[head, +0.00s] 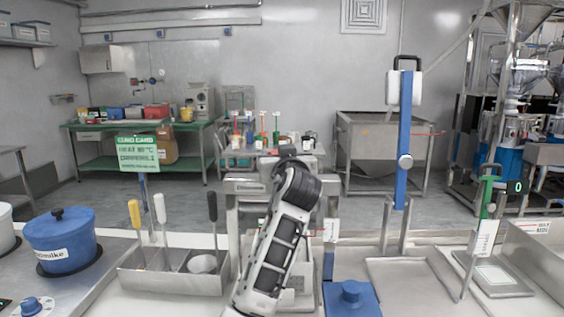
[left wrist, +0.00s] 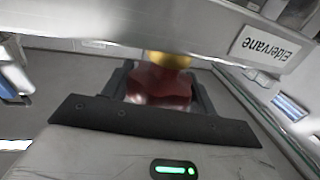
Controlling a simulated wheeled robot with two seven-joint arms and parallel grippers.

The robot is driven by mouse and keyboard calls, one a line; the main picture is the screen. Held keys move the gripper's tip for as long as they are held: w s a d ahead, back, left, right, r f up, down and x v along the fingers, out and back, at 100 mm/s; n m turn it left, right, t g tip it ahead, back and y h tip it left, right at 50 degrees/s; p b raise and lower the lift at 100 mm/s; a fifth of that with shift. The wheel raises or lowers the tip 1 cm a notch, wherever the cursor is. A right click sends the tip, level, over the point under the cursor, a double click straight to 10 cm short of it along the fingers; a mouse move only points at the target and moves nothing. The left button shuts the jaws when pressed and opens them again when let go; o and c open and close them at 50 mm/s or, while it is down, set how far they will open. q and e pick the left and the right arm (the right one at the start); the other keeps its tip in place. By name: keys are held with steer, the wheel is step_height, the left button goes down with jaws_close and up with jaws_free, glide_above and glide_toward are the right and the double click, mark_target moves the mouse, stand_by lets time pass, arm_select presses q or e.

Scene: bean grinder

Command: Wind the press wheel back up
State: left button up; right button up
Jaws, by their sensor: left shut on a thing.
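In the left wrist view my left gripper (left wrist: 160,92) is shut on a dark red wheel (left wrist: 158,84), which sits between its two dark fingers. A brass-coloured piece (left wrist: 170,60) touches the wheel on its far side. A grey metal beam labelled Eldervane (left wrist: 215,38) runs close beyond it. In the head view the metal press frame (head: 243,187) stands in the middle. My left arm rises in front of it and hides the wheel and most of the press. My right gripper is in neither view.
Left of the press are a metal bin (head: 175,275) with several handled tools and a blue pot (head: 62,240). A blue lidded box (head: 351,299) stands at the front. To the right are a tall blue post (head: 404,135) and a scale-like tray (head: 492,275).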

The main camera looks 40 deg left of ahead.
arm_select(q)
steer(key=shift+d+f+n+g+y+b, duration=0.1)
steer(key=shift+f+n+g+y+b, duration=0.15)
steer(key=shift+n+g+y+b, duration=0.55)
steer(key=shift+r+n+g+y+b, duration=0.1)
steer(key=shift+n+g+y+b, duration=0.35)
steer(key=shift+g, duration=0.75)
steer(key=shift+n+g, duration=0.3)
steer(key=shift+n, duration=0.05)
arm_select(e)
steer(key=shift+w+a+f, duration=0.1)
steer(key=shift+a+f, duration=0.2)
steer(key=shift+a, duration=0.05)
arm_select(q)
steer(key=shift+r+g+y, duration=0.1)
steer(key=shift+g+y, duration=0.15)
steer(key=shift+g, duration=0.05)
steer(key=o, duration=1)
steer(key=shift+a, duration=0.2)
steer(key=shift+d, duration=0.1)
